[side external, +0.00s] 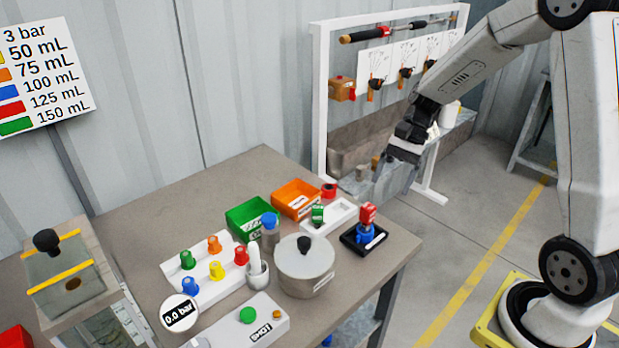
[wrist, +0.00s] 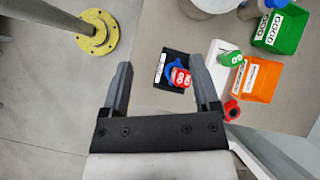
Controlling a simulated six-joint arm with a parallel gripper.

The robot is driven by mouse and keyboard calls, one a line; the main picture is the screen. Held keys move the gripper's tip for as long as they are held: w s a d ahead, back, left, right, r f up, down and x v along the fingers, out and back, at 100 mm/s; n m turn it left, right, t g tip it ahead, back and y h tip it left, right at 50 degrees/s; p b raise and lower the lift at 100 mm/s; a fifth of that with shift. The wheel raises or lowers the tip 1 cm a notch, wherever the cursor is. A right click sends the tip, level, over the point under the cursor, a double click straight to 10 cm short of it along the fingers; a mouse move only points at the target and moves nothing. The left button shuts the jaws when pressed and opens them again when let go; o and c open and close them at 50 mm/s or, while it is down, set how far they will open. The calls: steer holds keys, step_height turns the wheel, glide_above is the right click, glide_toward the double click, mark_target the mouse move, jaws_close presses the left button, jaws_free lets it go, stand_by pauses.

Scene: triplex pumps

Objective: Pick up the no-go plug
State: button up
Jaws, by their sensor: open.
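The no-go plug appears to be the red labelled plug (side external: 368,213), standing on a blue part (side external: 365,235) in a small black tray (side external: 350,241). In the wrist view, the red plug (wrist: 181,77) shows between my fingers, nearer the right finger; its lettering is too small to read surely. A green labelled plug (side external: 318,214) sits in a white holder (side external: 343,214) to its left. My gripper (side external: 394,176) is open and empty, above and to the right of the red plug, apart from it. It also shows in the wrist view (wrist: 161,66).
Behind the holder are a green bin (side external: 247,222), an orange bin (side external: 284,206) and a small red piece (side external: 328,190). A lidded round pot (side external: 303,278) stands left of the black tray. The table's right edge is close to the tray.

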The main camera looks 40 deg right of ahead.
steer(key=w+d+m+t+y, duration=0.35)
steer(key=d+m+y, duration=0.3)
steer(key=d, duration=0.25)
glide_toward(370, 222)
steer(key=shift+w+a+f+h, duration=0.1)
steer(key=shift+w+f+h, duration=0.05)
steer(key=shift+w+f, duration=0.3)
steer(key=shift+w+a+f+h, duration=0.1)
steer(key=shift+w+f, duration=0.15)
steer(key=shift+f, duration=0.6)
steer(key=shift+x, duration=3.95)
steer(key=shift+w, duration=0.1)
steer(key=shift+r, duration=0.1)
jaws_close()
